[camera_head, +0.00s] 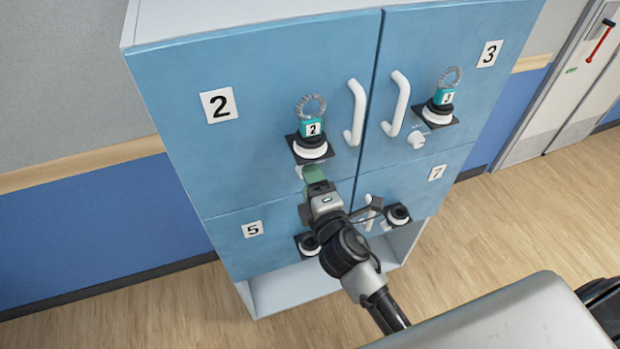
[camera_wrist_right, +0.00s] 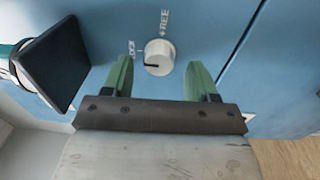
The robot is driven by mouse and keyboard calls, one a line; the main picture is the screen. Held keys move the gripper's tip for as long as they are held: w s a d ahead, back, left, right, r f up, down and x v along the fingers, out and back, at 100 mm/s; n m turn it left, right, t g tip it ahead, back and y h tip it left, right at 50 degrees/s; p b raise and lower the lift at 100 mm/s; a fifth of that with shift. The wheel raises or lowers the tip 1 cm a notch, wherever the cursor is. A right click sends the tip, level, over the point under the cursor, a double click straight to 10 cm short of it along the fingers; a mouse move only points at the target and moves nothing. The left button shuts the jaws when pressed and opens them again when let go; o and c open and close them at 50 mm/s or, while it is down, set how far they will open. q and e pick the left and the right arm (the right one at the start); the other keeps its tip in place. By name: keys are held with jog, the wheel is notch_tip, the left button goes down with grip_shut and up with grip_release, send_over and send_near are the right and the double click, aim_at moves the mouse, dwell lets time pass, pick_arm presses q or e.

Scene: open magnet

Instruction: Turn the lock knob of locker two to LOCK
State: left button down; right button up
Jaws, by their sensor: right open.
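Locker two's blue door (camera_head: 180,140) has a "2" label at the upper left of the cabinet. Its small white lock knob (camera_wrist_right: 159,57) shows in the right wrist view, with a dark mark that seems to lie on its left side. A LOCK label, partly cut by a finger, stands left of the knob and a FREE label above it. My right gripper (camera_wrist_right: 160,75) is open, its green fingers on either side of the knob with gaps; contact does not show. In the head view my right gripper (camera_head: 314,178) mostly hides the knob. My left gripper is not in view.
A black-based key holder (camera_head: 308,148) with a teal "2" tag sits just above the gripper. Locker two's white handle (camera_head: 355,112) is to its right. Lockers three (camera_head: 470,110), five (camera_head: 225,255) and seven (camera_head: 440,185) adjoin. Wood floor lies in front.

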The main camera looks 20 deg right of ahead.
jog(key=s+b, duration=0.3)
jog(key=s, duration=0.6)
jog(key=shift+s+d+f, duration=0.15)
jog(key=shift+s, duration=0.1)
jog(key=shift+f, duration=0.1)
jog(key=s+f+m+g, duration=0.2)
jog(key=f+g, duration=0.1)
jog(key=f, duration=0.9)
jog(key=s+d+f+m+g+b, duration=0.1)
jog(key=s+f+m+g, duration=0.15)
jog(key=f, duration=0.85)
jog(key=s+f+m+g, duration=0.2)
jog(key=f+g, duration=0.1)
jog(key=f, duration=0.9)
jog(key=s+d+f+m+g, duration=0.2)
jog(key=s+f+m+g, duration=0.1)
jog(key=s+f, duration=0.3)
jog(key=s+d+f+m+g, duration=0.2)
jog(key=s+f, duration=0.5)
jog(key=s, duration=0.4)
jog(key=s+d+f+m+g+b, duration=0.1)
jog(key=s+d+f+m+g, duration=0.2)
jog(key=s+f, duration=0.4)
jog(key=shift+s+m+g+h, duration=0.3)
jog(key=shift+s+m+g, duration=0.15)
jog(key=shift+s+m, duration=0.5)
